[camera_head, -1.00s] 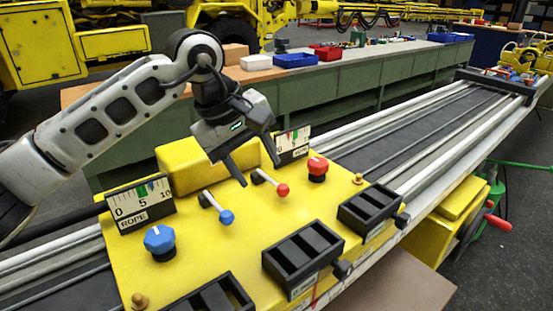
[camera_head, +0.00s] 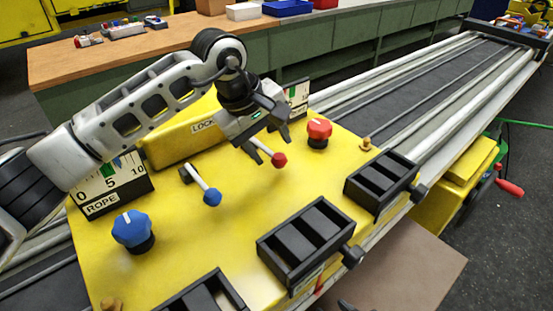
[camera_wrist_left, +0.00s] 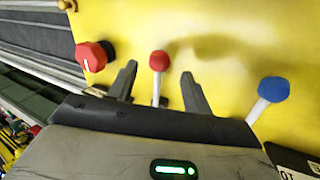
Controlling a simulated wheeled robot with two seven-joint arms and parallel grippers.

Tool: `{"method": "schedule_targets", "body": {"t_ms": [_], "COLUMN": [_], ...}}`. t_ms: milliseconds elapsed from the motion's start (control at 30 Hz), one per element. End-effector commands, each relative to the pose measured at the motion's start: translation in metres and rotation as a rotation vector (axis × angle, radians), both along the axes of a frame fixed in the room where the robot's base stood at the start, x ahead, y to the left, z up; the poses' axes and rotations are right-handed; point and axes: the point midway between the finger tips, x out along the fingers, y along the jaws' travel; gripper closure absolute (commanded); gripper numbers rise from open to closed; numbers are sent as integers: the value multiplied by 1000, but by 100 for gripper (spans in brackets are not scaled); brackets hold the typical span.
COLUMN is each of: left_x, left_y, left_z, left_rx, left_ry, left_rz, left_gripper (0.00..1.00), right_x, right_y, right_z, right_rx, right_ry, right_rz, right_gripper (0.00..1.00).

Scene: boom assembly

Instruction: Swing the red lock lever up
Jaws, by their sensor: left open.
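The red lock lever (camera_head: 279,160) has a white rod and a red ball. It stands on the yellow console (camera_head: 240,225). My left gripper (camera_head: 272,150) is open over it, fingers pointing down. In the left wrist view the red ball (camera_wrist_left: 159,61) shows between the two spread fingers (camera_wrist_left: 158,85), with a gap on each side. The lever's base is hidden behind the gripper. My right gripper is not clearly in view.
A blue-ball lever (camera_head: 212,197) stands to the left, and a red knob (camera_head: 319,132) close on the right. A blue knob (camera_head: 133,231), the ROPE gauge (camera_head: 108,185) and black slotted boxes (camera_head: 305,238) are also on the console. A small dark tip (camera_head: 345,305) at the bottom edge is unclear.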

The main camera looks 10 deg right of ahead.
Motion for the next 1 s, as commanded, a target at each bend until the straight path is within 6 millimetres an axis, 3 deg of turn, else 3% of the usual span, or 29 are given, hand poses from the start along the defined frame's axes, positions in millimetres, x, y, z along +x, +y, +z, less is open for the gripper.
{"method": "schedule_targets", "body": {"t_ms": [33,200,633,800,1000], "left_x": [0,2,3,3,3], "left_y": [-4,-10,-12,-12,-12], "left_z": [-13,-30,-37,-36,-36], "left_rx": [-1,-1,-1,-1,-4], "left_ry": [2,0,-1,-1,4], "left_rz": [0,3,4,4,4], "left_gripper": [50,50,50,97,100], "right_x": [1,2,3,2,1], "right_y": [1,1,0,0,-1], "right_z": [-4,-7,-3,-4,-7], "right_rx": [1,0,-3,-3,-5], "right_ry": [-2,-4,-15,-10,-6], "right_rz": [2,7,11,11,10], "right_gripper": [64,64,64,64,64]}}
